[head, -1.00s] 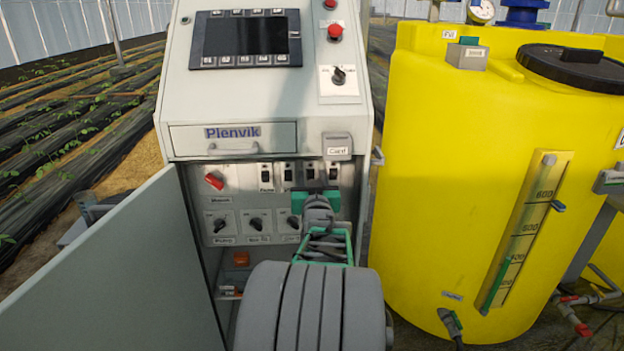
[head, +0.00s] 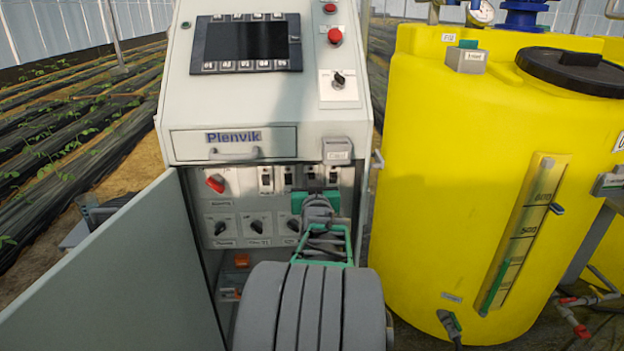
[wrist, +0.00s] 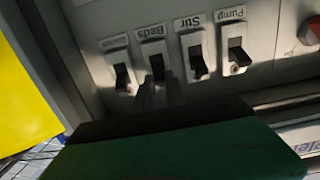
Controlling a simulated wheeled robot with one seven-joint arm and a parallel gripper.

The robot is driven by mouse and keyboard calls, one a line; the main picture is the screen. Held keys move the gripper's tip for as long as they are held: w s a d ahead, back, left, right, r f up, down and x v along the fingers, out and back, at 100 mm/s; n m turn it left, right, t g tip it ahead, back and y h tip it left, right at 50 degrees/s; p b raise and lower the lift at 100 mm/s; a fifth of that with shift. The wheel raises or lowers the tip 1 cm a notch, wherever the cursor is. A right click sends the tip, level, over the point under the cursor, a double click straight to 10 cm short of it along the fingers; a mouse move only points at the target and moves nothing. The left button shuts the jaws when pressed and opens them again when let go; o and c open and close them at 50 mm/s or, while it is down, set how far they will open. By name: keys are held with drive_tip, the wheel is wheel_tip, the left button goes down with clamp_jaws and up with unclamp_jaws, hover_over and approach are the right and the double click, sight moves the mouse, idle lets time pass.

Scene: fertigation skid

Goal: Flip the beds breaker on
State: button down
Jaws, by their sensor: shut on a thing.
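The beds breaker (wrist: 157,68) is a black toggle on a white plate labelled "Beds", in a row of breakers in the wrist view, which shows the labels upside down. It also shows in the head view (head: 311,174), just above my gripper. My gripper (wrist: 161,94) has its two thin dark fingertips at the beds toggle, shut on it. The exact contact is dark and hard to make out. In the head view my gripper (head: 317,198) is in front of the panel and hides part of the lower panel.
The stir breaker (wrist: 197,58) and pump breaker (wrist: 237,52) sit close beside it, with another breaker (wrist: 121,72) on the other side. Rotary knobs (head: 257,226) lie below. An open cabinet door (head: 130,270) stands left; a yellow tank (head: 450,180) stands right.

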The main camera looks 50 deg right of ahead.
drive_tip(key=shift+r, duration=0.2)
drive_tip(key=c, duration=1.4)
unclamp_jaws()
drive_tip(key=shift+o, duration=0.2)
drive_tip(key=v, duration=0.7)
drive_tip(key=shift+s+a, duration=0.2)
drive_tip(key=shift+r, duration=0.15)
